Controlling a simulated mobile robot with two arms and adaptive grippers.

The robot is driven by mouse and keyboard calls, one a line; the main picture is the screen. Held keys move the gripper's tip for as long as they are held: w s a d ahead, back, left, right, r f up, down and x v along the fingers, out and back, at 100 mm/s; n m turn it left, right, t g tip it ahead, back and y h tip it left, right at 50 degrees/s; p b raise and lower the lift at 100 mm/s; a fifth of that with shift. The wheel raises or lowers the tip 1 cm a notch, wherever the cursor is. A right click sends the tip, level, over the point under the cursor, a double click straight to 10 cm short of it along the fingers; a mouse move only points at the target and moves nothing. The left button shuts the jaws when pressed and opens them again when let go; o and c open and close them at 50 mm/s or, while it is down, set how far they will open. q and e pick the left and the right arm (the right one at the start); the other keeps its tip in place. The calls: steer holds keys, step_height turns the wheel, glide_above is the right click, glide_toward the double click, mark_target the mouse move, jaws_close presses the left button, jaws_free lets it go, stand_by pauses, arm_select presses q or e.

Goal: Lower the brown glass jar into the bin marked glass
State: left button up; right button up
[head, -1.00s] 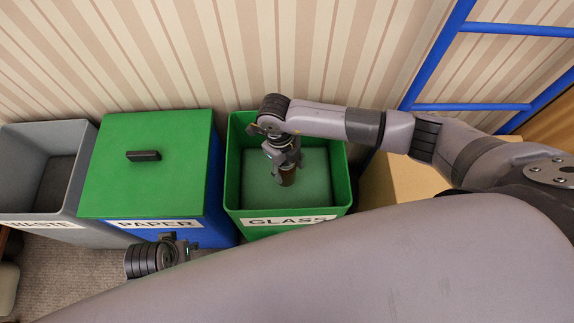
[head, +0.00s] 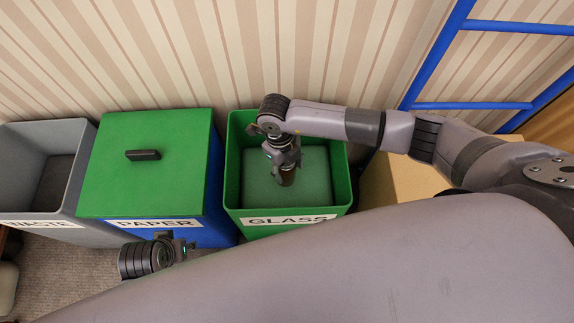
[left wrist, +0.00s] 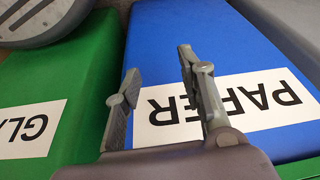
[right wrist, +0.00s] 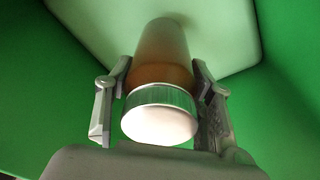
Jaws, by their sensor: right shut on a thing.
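The brown glass jar (right wrist: 160,60) has a pale ridged lid and is held by my right gripper (right wrist: 160,95), whose fingers close on both sides of it. In the head view the jar (head: 287,177) hangs below the right gripper (head: 285,160), inside the walls of the green bin marked glass (head: 233,190). Its far end points to the pale green bin floor; I cannot tell whether it touches. My left gripper (left wrist: 160,95) is open and empty in front of the blue bin marked paper (left wrist: 220,50).
The paper bin (head: 215,190) with a green lid (head: 110,180) stands left of the glass bin. An open grey waste bin (head: 85,150) stands further left. A blue ladder (head: 425,70) and a cardboard-coloured box (head: 400,185) are to the right. The striped wall is close behind.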

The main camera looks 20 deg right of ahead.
arm_select(q)
steer(key=shift+r, duration=0.1)
steer(key=shift+r, duration=0.2)
arm_select(e)
steer(key=shift+f, duration=0.1)
arm_select(q)
steer(key=shift+s+r, duration=0.15)
steer(key=shift+r, duration=0.2)
arm_select(e)
steer(key=shift+f, duration=0.15)
arm_select(q)
steer(key=shift+r+b, duration=0.3)
steer(key=shift+r, duration=0.05)
arm_select(e)
steer(key=shift+f, duration=0.1)
steer(key=shift+f, duration=0.15)
arm_select(q)
steer(key=shift+r, duration=0.4)
arm_select(e)
steer(key=shift+f, duration=0.1)
